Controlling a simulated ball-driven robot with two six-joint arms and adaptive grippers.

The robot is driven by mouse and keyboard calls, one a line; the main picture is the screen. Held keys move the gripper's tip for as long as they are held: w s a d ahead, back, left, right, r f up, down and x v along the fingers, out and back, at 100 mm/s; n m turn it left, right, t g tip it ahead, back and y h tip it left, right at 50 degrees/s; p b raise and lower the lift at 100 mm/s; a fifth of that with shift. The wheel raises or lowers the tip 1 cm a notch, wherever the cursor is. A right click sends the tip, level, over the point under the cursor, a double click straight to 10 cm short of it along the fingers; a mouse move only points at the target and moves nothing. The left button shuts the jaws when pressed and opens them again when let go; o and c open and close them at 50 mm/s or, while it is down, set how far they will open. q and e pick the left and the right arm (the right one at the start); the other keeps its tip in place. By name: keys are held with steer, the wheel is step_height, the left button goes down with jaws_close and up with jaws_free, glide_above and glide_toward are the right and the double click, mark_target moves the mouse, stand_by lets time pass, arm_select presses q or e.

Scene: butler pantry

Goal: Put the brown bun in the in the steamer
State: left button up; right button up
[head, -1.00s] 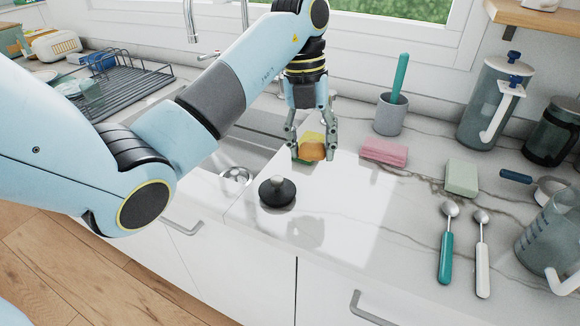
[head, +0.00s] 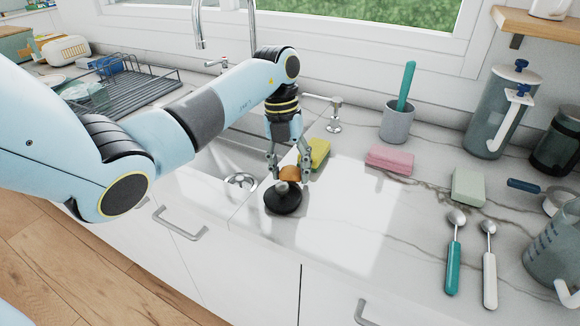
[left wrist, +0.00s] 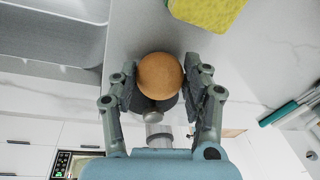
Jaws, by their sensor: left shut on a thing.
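The brown bun (head: 291,172) is held between the fingertips of my left gripper (head: 290,178), just behind the black round object with a metal knob. In the left wrist view the bun (left wrist: 160,74) sits between the two fingers of my left gripper (left wrist: 160,85), which touch it on both sides. I cannot tell whether the bun is clear of the counter. I cannot make out a steamer in these views. My right gripper is not in view.
The black round object (head: 282,203) stands near the counter's front edge. The yellow-green sponge (head: 319,152), pink sponge (head: 390,160), pale green block (head: 468,186) and grey cup (head: 397,122) stand to the right. The sink (head: 225,160) is left. Counter right of the black object is clear.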

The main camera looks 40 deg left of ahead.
arm_select(q)
steer(key=shift+f, duration=0.15)
steer(key=o, duration=1.3)
